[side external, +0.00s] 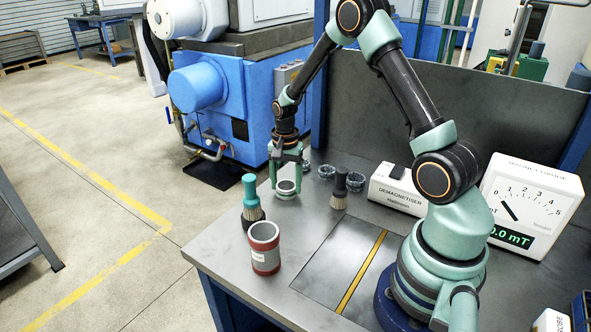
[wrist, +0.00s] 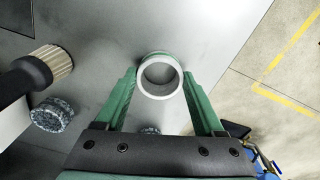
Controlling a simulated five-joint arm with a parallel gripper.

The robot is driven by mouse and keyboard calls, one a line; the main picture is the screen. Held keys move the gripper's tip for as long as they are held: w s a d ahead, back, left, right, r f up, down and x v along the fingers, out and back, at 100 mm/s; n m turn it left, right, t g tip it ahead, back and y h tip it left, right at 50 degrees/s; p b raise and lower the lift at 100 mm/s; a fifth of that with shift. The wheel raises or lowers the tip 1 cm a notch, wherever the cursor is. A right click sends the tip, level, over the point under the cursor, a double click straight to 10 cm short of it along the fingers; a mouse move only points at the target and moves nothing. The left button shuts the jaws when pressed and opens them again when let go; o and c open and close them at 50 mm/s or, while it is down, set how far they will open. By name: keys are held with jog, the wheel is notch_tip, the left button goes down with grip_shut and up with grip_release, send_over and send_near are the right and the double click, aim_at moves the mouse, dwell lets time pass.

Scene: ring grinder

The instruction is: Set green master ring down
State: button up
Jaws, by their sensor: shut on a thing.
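The green master ring is a pale grey ring with a green band; it shows between my fingertips in the wrist view (wrist: 160,96) and near the bench's far left edge in the side view (side external: 286,196). My gripper (side external: 286,182) points down and is shut on the ring, one finger on each side, as the wrist view also shows (wrist: 159,77). The ring is level, at or very near the bench top (side external: 225,255). I cannot tell whether its underside touches the bench.
A teal-handled brush (side external: 250,192) and a red-and-grey can (side external: 265,248) stand left and in front. A dark-handled brush (side external: 340,190) stands to the right, with speckled dark lumps (wrist: 52,114) nearby. A demagnetiser box (side external: 398,190) and a gauge (side external: 530,200) are farther right.

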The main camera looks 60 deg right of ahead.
jog(key=o, duration=1.6)
jog(key=shift+f, duration=0.15)
jog(key=shift+c, duration=0.2)
notch_tip(320, 180, up, 12)
jog(key=s+a+r+n+t, duration=0.5)
jog(key=s+a+r+n, duration=0.7)
jog(key=a+n, duration=0.2)
jog(key=shift+s+a+n+t, duration=0.25)
jog(key=shift+a+n+t, duration=0.05)
jog(key=shift+a, duration=0.2)
